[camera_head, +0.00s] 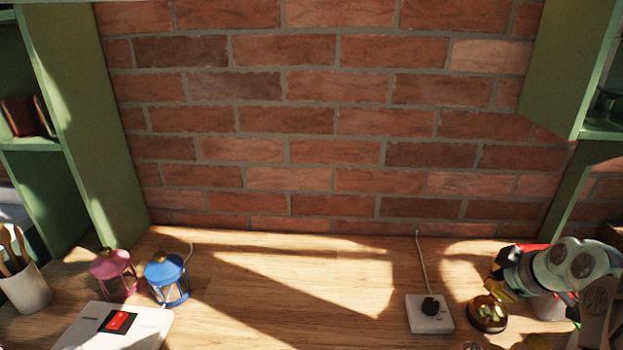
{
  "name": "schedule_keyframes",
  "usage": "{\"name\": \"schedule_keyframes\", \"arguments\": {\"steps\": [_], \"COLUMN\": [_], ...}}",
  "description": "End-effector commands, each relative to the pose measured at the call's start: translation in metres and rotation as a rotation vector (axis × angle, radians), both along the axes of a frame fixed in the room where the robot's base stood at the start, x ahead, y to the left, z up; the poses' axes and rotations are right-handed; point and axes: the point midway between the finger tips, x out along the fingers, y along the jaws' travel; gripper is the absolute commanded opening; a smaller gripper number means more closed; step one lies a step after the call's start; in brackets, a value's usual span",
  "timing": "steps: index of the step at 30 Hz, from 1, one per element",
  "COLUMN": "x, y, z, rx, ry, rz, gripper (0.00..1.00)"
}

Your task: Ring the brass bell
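The brass bell (487,315) is a low dome on a dark base, standing on the wooden table at the lower right. My gripper (495,291) is just above the bell, with its tip pointing down and left toward it. The arm comes in from the right edge. I cannot tell whether the gripper touches the bell. The fingers are small and in mixed light and shadow, so their opening is not clear.
A white box with a black knob (430,314) and a cable is left of the bell. At the left are a pink lantern (114,273), a blue lantern (167,279), a white red-switch box (152,328) and a utensil cup (25,292). The table's middle (290,290) is clear.

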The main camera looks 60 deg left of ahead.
Motion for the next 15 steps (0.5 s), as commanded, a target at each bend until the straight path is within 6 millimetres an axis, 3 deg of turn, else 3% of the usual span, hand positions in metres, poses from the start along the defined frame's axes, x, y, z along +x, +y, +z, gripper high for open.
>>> {"name": "schedule_keyframes", "arguments": {"steps": [15], "x": [-0.0001], "y": [-0.0003], "z": [0.0106], "rx": [0.000], "ry": [0.001], "rz": [-0.001], "gripper": [0.00]}}
